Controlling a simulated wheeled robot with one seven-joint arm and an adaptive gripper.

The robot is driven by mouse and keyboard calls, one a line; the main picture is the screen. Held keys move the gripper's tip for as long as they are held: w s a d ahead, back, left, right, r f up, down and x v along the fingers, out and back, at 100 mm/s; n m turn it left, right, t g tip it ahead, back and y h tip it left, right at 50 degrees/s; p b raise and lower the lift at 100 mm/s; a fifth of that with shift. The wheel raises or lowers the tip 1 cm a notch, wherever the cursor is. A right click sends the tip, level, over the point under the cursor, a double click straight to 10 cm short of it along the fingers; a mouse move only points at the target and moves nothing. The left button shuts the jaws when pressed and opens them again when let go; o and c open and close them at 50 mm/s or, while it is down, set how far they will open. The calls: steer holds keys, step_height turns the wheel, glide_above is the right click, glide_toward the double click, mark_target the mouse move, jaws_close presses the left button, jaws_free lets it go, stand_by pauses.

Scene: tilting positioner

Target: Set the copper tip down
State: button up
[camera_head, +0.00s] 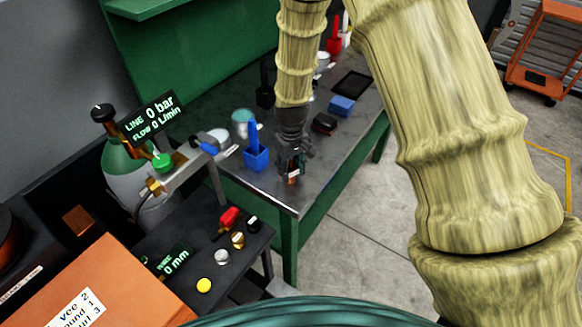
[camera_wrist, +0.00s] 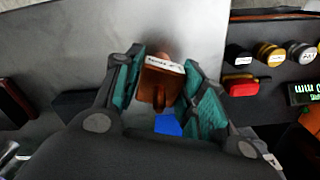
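The copper tip (camera_wrist: 158,88) is a brown-orange piece with a white label across its top in the wrist view. It sits between the teal pads of my gripper (camera_wrist: 164,68), whose fingertips close in on both its sides. In the head view my gripper (camera_head: 291,170) points down over the near end of the grey workbench (camera_head: 283,196), with a bit of orange and white showing low between its fingers. I cannot tell whether the tip touches the bench top.
A blue holder (camera_head: 256,158) stands just left of my gripper. A dark box (camera_head: 324,123) and a blue block (camera_head: 341,105) lie farther back. A side stand with caps, a red piece (camera_head: 229,217) and a wire display (camera_head: 174,260) is at front left. Bench top right of my gripper is bare.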

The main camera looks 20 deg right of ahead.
steer(key=shift+o, duration=0.9)
steer(key=shift+r, duration=0.1)
steer(key=shift+r+b, duration=2.05)
steer(key=shift+r, duration=4)
